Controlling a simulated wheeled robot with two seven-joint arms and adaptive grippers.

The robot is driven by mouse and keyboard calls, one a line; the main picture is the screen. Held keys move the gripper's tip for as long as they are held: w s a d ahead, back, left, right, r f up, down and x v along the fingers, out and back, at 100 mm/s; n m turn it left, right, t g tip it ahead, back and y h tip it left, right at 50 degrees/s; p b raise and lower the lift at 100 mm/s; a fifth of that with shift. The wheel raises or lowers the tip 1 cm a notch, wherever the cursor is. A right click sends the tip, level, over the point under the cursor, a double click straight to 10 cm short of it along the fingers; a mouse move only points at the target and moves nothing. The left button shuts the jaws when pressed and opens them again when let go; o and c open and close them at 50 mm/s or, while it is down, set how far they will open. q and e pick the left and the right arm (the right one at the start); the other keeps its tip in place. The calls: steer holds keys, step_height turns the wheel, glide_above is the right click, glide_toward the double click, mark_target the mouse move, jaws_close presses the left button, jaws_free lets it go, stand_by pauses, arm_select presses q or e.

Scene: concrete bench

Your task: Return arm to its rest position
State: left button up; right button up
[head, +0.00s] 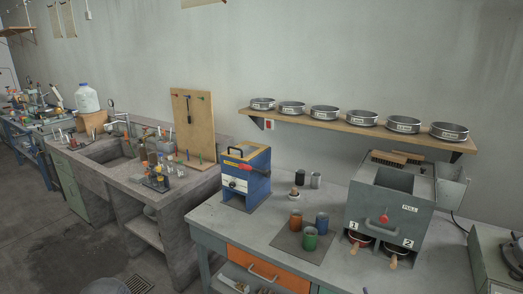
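Neither of my grippers shows clearly in the head view, and I cannot see either arm. The task names no object other than the arm. In front of me is a grey bench (228,214) with a blue box-shaped device (246,180) at its left. A grey machine (377,207) marked 1 and 2 stands at the right, with a round pan under each number.
A wall shelf (346,125) holds several round metal sieves. A concrete sink bench (165,203) with bottles and a wooden board (193,127) stands to the left. Another grey unit (487,250) is at the right edge. Open floor (50,240) lies at the lower left.

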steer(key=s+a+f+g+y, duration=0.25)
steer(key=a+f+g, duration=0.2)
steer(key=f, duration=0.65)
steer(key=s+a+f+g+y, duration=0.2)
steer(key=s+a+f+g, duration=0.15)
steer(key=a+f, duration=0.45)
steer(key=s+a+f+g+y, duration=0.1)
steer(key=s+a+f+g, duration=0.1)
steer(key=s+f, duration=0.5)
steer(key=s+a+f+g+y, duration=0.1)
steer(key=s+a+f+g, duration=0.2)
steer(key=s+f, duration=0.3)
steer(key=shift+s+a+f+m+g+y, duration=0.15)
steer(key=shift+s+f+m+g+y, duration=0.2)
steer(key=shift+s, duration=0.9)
